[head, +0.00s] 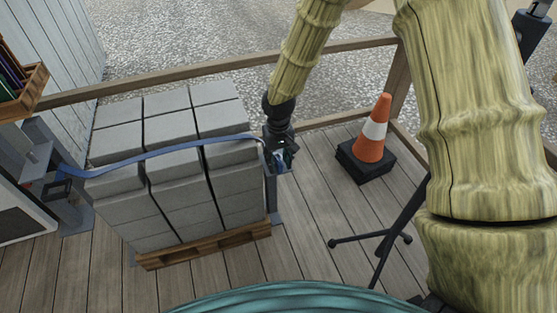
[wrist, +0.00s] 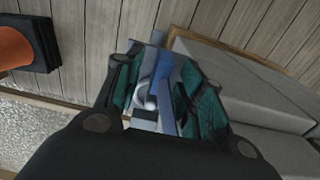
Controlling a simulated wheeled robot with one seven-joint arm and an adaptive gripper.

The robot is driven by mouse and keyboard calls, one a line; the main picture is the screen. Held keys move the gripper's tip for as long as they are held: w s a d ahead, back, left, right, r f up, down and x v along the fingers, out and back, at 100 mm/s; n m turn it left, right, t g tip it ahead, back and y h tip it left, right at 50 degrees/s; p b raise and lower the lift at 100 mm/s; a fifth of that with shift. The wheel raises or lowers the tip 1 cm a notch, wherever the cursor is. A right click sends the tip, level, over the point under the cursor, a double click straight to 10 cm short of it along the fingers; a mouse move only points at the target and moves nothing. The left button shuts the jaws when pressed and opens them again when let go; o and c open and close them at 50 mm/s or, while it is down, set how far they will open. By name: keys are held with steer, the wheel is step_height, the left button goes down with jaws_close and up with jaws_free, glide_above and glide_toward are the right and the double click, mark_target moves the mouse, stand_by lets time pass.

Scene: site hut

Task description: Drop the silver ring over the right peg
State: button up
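My gripper (head: 284,158) is at the top of the right post (head: 273,188), beside the block stack. In the wrist view its two teal-lined fingers (wrist: 158,85) stand apart, with their inner faces showing. A pale silver rounded piece (wrist: 149,98), which looks like the ring or the peg's end, lies between them with the blue strap (wrist: 166,88). I see no clear grip on either. The strap (head: 165,150) runs from the left post (head: 50,165) across the blocks to the right post. The right peg is mostly hidden by my gripper, so I cannot tell whether the ring is around it.
Grey blocks (head: 168,122) stand on a wooden pallet (head: 205,245) left of my gripper. An orange cone (head: 371,142) on a black base is to the right. A wooden rail (head: 180,78) runs behind. Black stand legs (head: 385,238) are at front right.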

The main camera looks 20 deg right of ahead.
step_height(320, 180, up, 12)
stand_by(0.6)
stand_by(0.5)
